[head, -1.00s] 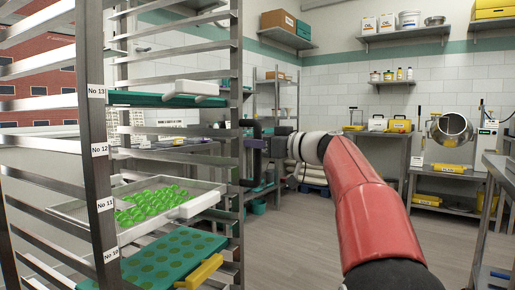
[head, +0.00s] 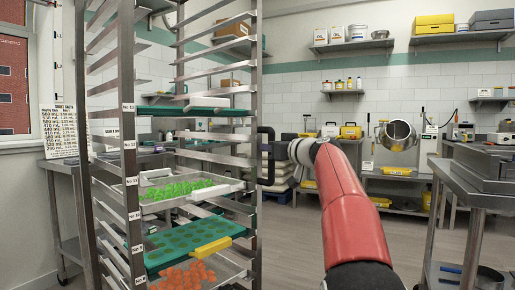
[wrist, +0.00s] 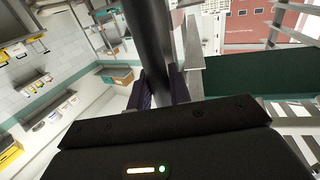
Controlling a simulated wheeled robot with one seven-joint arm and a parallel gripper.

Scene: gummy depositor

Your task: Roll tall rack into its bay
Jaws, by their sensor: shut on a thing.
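The tall rack (head: 129,126) is a steel frame on the left of the head view, with numbered labels on its post. It carries teal trays (head: 190,243), a white tray of green gummies (head: 178,190) and orange gummies (head: 183,277) low down. A black handle (head: 271,170) stands out from its right-hand post. My gripper (wrist: 160,88) is shut on this dark handle bar in the wrist view, a finger on each side. In the head view my red arm hides most of the gripper. The rack's foot is out of frame, and I cannot make out its bay.
A steel table (head: 478,190) stands at the right edge. Benches (head: 395,180) with a tilted steel pot (head: 397,134) line the back wall. A steel side table (head: 62,182) is left behind the rack. Grey floor (head: 290,235) is open between the rack and the right-hand table.

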